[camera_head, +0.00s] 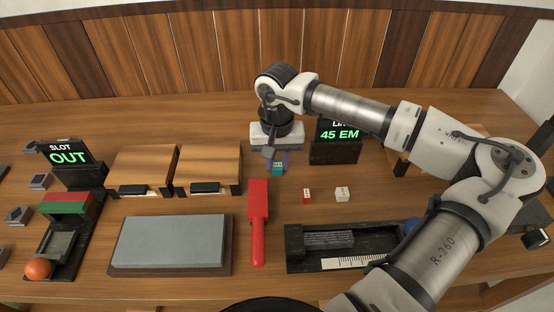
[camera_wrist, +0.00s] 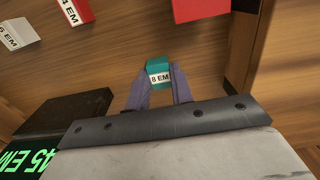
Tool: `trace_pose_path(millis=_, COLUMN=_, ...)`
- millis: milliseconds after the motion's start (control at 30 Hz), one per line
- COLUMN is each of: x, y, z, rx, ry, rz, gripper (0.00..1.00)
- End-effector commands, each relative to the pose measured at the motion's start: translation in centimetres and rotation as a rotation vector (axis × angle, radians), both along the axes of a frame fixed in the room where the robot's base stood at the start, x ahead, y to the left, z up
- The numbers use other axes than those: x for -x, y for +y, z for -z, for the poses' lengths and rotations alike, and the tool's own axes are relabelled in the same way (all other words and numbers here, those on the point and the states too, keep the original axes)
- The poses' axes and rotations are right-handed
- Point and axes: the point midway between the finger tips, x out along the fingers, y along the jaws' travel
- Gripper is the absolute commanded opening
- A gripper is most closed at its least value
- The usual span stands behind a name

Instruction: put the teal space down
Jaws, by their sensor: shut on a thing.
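The teal space (camera_wrist: 159,68) is a small block with a white label reading "8 EM" in the wrist view. It also shows in the head view (camera_head: 277,169), just behind the red paddle-shaped tool. My gripper (camera_wrist: 158,92) has its two purple fingers on either side of the block's near end and is shut on it. In the head view my gripper (camera_head: 277,160) points down at the table behind the tool's red head. I cannot tell whether the block touches the wood or hangs slightly above it.
The red tool (camera_head: 258,204) lies close in front. A red space (camera_head: 307,195) and a white space (camera_head: 342,194) stand to the right. The "45 EM" display (camera_head: 336,150) is right of my gripper; a wooden case (camera_head: 208,165) is left. Bare wood surrounds the block.

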Motion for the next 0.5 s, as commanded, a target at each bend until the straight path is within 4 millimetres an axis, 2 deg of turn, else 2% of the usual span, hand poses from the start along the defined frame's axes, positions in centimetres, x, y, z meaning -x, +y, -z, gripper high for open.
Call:
trace_pose_path(millis=33, x=-0.01, y=-0.01, z=0.12, rx=0.000, ry=0.000, rz=0.000, gripper=0.25)
trace_pose_path(millis=200, x=-0.01, y=-0.01, z=0.04, rx=0.000, ry=0.000, rz=0.000, gripper=0.44)
trace_pose_path(millis=500, x=-0.01, y=-0.01, z=-0.18, rx=0.000, ry=0.000, rz=0.000, gripper=0.44)
